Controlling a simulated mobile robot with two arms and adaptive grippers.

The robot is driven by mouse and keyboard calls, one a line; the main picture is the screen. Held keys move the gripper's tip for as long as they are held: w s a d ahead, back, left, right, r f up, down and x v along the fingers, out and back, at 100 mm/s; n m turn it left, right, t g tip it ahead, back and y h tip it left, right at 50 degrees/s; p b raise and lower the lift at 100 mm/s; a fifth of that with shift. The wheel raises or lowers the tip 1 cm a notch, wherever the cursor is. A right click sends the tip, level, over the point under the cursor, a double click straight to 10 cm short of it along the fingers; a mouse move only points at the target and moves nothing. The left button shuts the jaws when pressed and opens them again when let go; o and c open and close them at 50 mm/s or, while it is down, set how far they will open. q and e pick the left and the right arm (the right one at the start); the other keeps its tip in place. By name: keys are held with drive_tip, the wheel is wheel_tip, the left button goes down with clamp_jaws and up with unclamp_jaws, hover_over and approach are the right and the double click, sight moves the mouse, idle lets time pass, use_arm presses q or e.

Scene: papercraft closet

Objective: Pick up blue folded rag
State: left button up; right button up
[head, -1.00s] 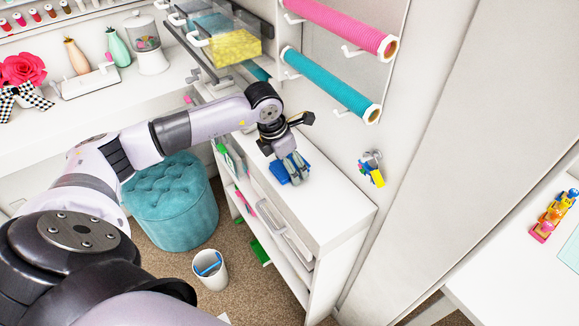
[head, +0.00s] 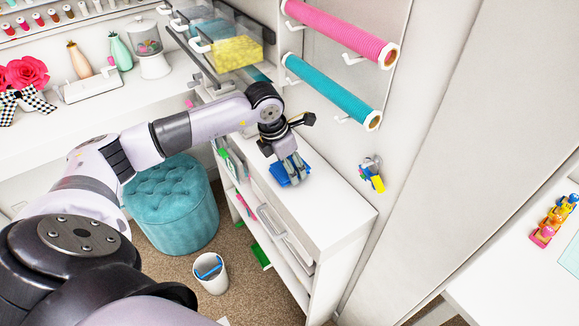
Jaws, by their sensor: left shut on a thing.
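The blue folded rag (head: 279,173) lies at the top of the white shelf unit, and the gripper covers part of it. My left gripper (head: 293,181) reaches down from above and is shut on the rag. Blue cloth shows on both sides of the fingers. I cannot tell whether the rag is clear of the shelf top. My right gripper is not in view.
The white shelf top (head: 325,215) is bare in front of the rag. Pink (head: 345,30) and teal (head: 335,92) rolls stick out from the wall above. A teal tufted stool (head: 172,205) and a white bin (head: 211,273) stand on the carpet.

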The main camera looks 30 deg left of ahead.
use_arm(q)
drive_tip(key=shift+b+v, duration=0.75)
drive_tip(key=shift+v, duration=0.45)
drive_tip(key=s+a+b, duration=0.3)
drive_tip(key=s, duration=0.5)
drive_tip(key=s+a+b, duration=0.3)
drive_tip(key=s, duration=0.5)
drive_tip(key=shift+a+r, duration=0.2)
drive_tip(key=shift+a, duration=0.1)
drive_tip(key=o, duration=0.3)
drive_tip(key=c, duration=0.4)
drive_tip(key=shift+c, duration=0.2)
